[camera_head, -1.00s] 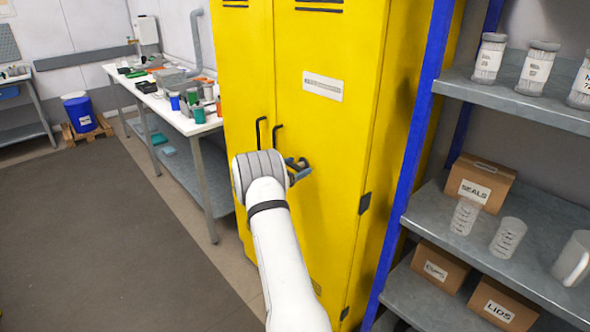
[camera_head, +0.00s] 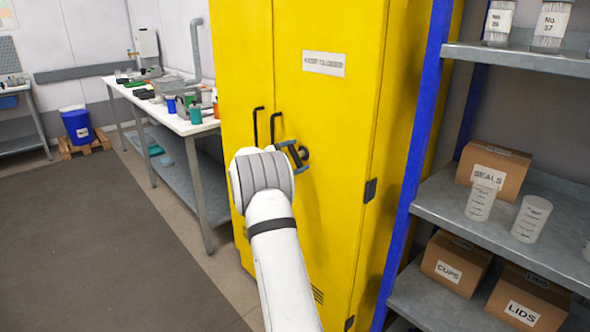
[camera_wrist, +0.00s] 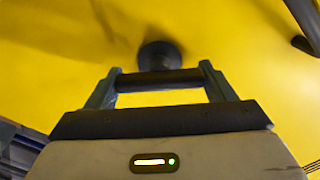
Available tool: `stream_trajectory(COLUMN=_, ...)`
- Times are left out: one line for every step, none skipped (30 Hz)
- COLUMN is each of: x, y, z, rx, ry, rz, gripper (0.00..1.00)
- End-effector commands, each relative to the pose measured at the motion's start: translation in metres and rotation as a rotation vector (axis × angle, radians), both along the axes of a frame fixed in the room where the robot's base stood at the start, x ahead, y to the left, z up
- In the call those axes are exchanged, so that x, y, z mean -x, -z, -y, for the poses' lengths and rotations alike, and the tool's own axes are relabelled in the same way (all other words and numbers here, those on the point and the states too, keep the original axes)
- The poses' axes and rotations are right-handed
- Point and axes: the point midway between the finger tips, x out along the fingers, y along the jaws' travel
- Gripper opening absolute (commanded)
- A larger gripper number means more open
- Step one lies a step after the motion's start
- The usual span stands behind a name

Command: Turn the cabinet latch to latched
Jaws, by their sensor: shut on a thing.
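The yellow cabinet (camera_head: 325,110) stands in front of me with its doors closed. Its latch shows in the head view as a dark round boss (camera_head: 303,153) on the right door, to the right of two black door handles. In the wrist view the latch boss (camera_wrist: 158,55) sits against the yellow door, with a dark latch bar (camera_wrist: 160,78) lying crosswise in front of it. My gripper (camera_head: 294,156) is at the latch. In the wrist view my gripper (camera_wrist: 158,82) has one finger at each end of the bar, shut on it. My wrist hides part of the door below.
A blue-framed shelf (camera_head: 411,150) with boxes and beakers stands close on the right. A white workbench (camera_head: 180,122) with containers is behind on the left. A blue drum (camera_head: 77,127) stands on a pallet at the far left. The floor (camera_head: 90,230) at left is clear.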

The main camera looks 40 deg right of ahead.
Motion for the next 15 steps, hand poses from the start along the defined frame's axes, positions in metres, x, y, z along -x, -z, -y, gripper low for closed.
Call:
stream_trajectory(x=0.0005, y=0.0068, z=0.0002, rx=-0.003, ry=0.001, rz=0.048, gripper=0.54)
stream_trajectory(x=0.0006, y=0.0070, z=0.0003, rx=-0.005, ry=0.001, rz=0.076, gripper=0.54)
stream_trajectory(x=0.0007, y=0.0072, z=0.0003, rx=-0.008, ry=0.001, rz=0.114, gripper=0.54)
stream_trajectory(x=0.0008, y=0.0071, z=0.0003, rx=-0.010, ry=0.001, rz=0.143, gripper=0.54)
stream_trajectory(x=0.0008, y=0.0071, z=0.0003, rx=-0.012, ry=0.001, rz=0.171, gripper=0.54)
stream_trajectory(x=0.0009, y=0.0071, z=0.0002, rx=-0.015, ry=0.001, rz=0.207, gripper=0.54)
stream_trajectory(x=0.0009, y=0.0073, z=0.0003, rx=-0.018, ry=0.001, rz=0.236, gripper=0.54)
stream_trajectory(x=0.0009, y=0.0074, z=0.0003, rx=-0.021, ry=0.001, rz=0.264, gripper=0.54)
stream_trajectory(x=0.0009, y=0.0076, z=0.0003, rx=-0.023, ry=0.001, rz=0.301, gripper=0.54)
stream_trajectory(x=0.0009, y=0.0074, z=0.0003, rx=-0.026, ry=0.001, rz=0.328, gripper=0.54)
stream_trajectory(x=0.0010, y=0.0072, z=0.0003, rx=-0.028, ry=0.001, rz=0.356, gripper=0.54)
stream_trajectory(x=0.0011, y=0.0070, z=0.0002, rx=-0.031, ry=0.001, rz=0.390, gripper=0.54)
stream_trajectory(x=0.0011, y=0.0070, z=0.0002, rx=-0.033, ry=0.001, rz=0.415, gripper=0.54)
stream_trajectory(x=0.0011, y=0.0070, z=0.0002, rx=-0.034, ry=0.001, rz=0.439, gripper=0.54)
stream_trajectory(x=0.0011, y=0.0070, z=0.0002, rx=-0.037, ry=0.001, rz=0.470, gripper=0.54)
